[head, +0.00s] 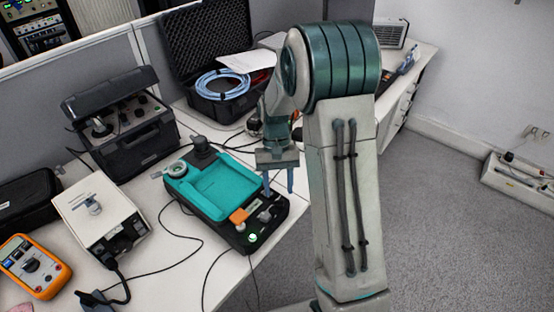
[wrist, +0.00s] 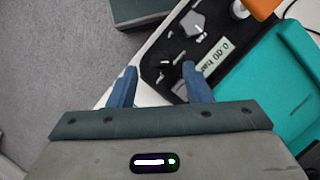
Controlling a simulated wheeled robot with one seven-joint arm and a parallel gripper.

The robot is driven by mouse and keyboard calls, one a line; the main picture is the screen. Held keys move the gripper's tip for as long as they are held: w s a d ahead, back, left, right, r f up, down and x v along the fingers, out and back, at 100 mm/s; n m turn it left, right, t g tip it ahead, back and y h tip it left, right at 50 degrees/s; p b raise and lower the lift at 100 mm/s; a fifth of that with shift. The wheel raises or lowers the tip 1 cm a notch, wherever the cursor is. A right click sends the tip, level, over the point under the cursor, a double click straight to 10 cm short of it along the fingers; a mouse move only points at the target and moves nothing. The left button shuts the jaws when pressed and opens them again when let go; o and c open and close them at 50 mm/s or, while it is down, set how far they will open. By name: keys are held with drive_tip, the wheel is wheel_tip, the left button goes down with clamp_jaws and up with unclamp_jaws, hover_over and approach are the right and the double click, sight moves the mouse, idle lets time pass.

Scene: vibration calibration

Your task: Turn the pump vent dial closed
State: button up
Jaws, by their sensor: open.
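The teal and black device (head: 215,188) lies on the white bench. Its black end panel carries small controls and a small display (wrist: 215,58) with upside-down digits. A grey dial with a pointer-like grip (wrist: 187,26) sits on this panel; I cannot tell for certain that it is the pump vent dial. In the head view, grey knobs (head: 265,216) show at the panel's right end. My gripper (head: 279,188) is open and empty, pointing down above the panel's right edge. In the wrist view, its blue fingers (wrist: 160,86) are apart, the right one overlapping the panel, with the dial beyond them.
An orange block (head: 239,216) and a lit green button (head: 253,238) are on the device. A white box instrument (head: 97,210) and an orange meter (head: 35,266) stand left. Cables cross the bench. An open black case (head: 215,60) stands behind.

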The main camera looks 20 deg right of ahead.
drive_tip(key=v, duration=1)
drive_tip(key=shift+r, duration=0.2)
drive_tip(key=shift+w, duration=0.15)
drive_tip(key=s+r+t+p, duration=0.1)
drive_tip(key=s+r+t, duration=0.2)
drive_tip(key=s, duration=0.6)
drive_tip(key=s+r+n+t+p, duration=0.1)
drive_tip(key=s+r+t, duration=0.2)
drive_tip(key=s, duration=0.7)
drive_tip(key=shift+s+a+r+t+h, duration=0.25)
drive_tip(key=shift+s+r+t+h, duration=0.05)
drive_tip(key=shift+t, duration=0.3)
